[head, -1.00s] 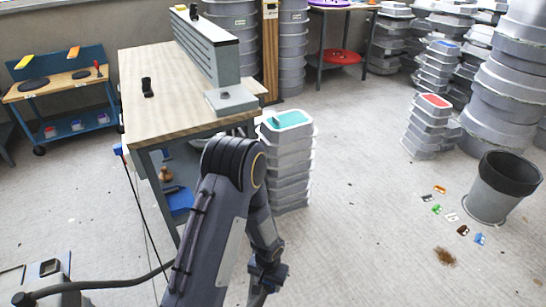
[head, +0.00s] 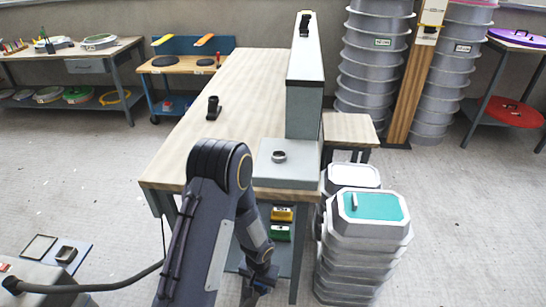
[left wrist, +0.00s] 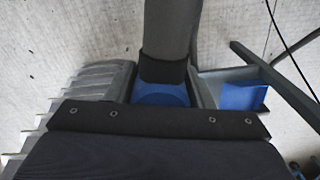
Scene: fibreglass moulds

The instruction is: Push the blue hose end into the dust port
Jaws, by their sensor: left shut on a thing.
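My left gripper (head: 261,281) hangs low in front of the workbench in the head view, partly hidden by my arm. In the left wrist view its jaws (left wrist: 162,88) are shut on the blue hose end (left wrist: 160,97), which has a black collar and a grey tube above it. The hose end is hard to make out in the head view. A round, dark-centred ring, which looks like the dust port (head: 279,156), sits on the low grey block at the near end of the tall machine. The hose end is apart from it. My right gripper is out of view.
The workbench (head: 235,90) carries the tall grey machine (head: 305,85) and a black fitting (head: 213,108). A mould stack with a teal-topped lid (head: 373,206) stands close at its right. A dark hose (head: 110,285) runs along the lower left.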

